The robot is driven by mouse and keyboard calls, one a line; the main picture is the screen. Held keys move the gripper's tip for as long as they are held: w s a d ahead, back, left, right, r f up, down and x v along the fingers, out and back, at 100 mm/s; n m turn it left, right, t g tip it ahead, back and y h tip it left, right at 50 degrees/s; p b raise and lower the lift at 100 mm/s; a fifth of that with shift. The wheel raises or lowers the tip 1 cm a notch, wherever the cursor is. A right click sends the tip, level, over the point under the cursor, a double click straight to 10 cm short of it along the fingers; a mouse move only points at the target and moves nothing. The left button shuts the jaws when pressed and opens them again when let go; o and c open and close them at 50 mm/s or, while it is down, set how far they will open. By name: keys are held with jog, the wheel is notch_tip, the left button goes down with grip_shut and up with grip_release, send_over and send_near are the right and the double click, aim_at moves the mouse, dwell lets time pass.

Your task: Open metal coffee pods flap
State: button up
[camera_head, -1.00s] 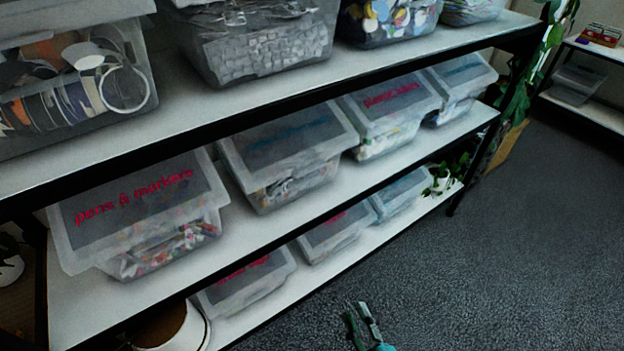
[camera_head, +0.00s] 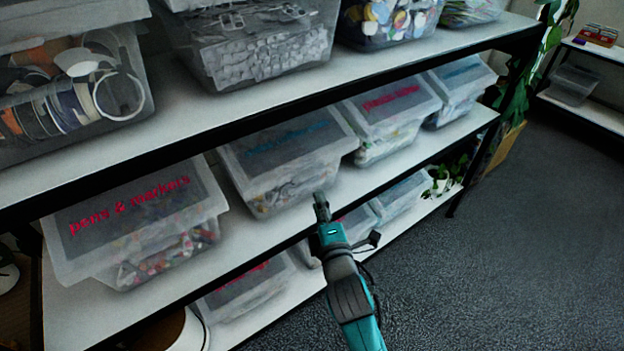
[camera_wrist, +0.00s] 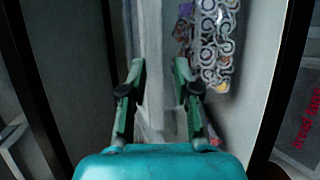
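A clear bin (camera_head: 272,185) with a dark lid flap (camera_head: 290,138) and blurred blue lettering stands on the middle shelf in the head view. I cannot read the label for certain. The flap looks shut, and greyish small items show through the front. My gripper (camera_head: 322,198) is just in front of this bin's lower right front, near the shelf edge. In the wrist view my gripper (camera_wrist: 160,75) has its two fingers apart with nothing held between them. Round, ring-like pods (camera_wrist: 212,45) show through clear plastic beyond the right finger.
A pens & markers bin (camera_head: 140,215) stands to the left and a red-lettered bin (camera_head: 392,105) to the right. The upper shelf (camera_head: 400,65) carries open bins. The lower shelf (camera_head: 300,290) holds more lidded bins. Free carpet (camera_head: 520,260) lies at the right.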

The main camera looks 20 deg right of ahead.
aim_at(311, 177)
jog(key=w, duration=0.9)
jog(key=shift+d, duration=0.35)
grip_shut()
